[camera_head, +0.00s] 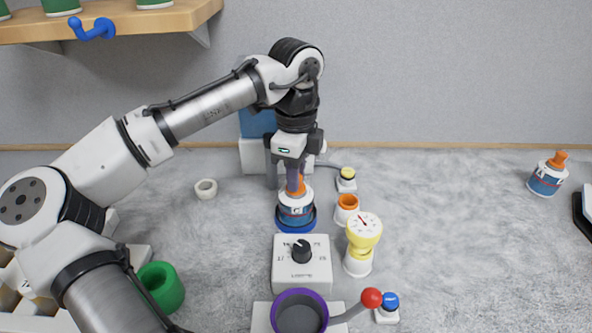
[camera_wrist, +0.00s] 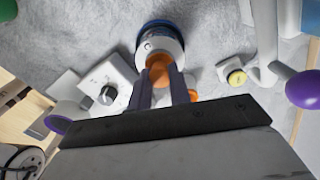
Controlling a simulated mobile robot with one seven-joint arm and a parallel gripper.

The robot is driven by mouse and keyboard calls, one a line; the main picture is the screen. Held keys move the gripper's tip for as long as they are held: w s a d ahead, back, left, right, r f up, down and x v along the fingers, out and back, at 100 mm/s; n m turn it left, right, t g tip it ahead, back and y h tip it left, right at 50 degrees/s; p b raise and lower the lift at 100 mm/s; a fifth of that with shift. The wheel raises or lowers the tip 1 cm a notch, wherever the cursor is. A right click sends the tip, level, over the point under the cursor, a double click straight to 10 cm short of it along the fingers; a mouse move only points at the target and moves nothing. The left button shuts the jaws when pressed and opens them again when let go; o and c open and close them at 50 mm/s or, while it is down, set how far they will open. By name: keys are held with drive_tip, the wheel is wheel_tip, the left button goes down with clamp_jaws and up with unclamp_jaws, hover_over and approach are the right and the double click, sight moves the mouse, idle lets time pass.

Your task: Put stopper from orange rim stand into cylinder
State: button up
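The cylinder stands upright in a blue ring base (camera_head: 296,229). An orange stopper (camera_wrist: 158,72) sits between my two dark fingertips (camera_wrist: 161,76), which appear closed against its sides. The stopper is at the cylinder's mouth; I cannot tell how deep it sits. In the wrist view the cylinder's white top (camera_wrist: 160,44) lies just beyond the fingertips. The white stand with an orange rim (camera_head: 347,203) is right of the cylinder, and I see no stopper standing up from it.
A red-knobbed lever (camera_head: 371,298) and purple-rimmed cup (camera_head: 299,312) are in front. Another orange-topped bottle (camera_head: 547,177) stands far right. The right middle is clear.

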drive_tip(key=o, duration=0.4)
drive_tip(key=shift+o, duration=0.2)
drive_tip(key=shift+r, duration=0.1)
wheel_tip(320, 180, up, 12)
drive_tip(key=shift+s, duration=0.1)
idle(0.4)
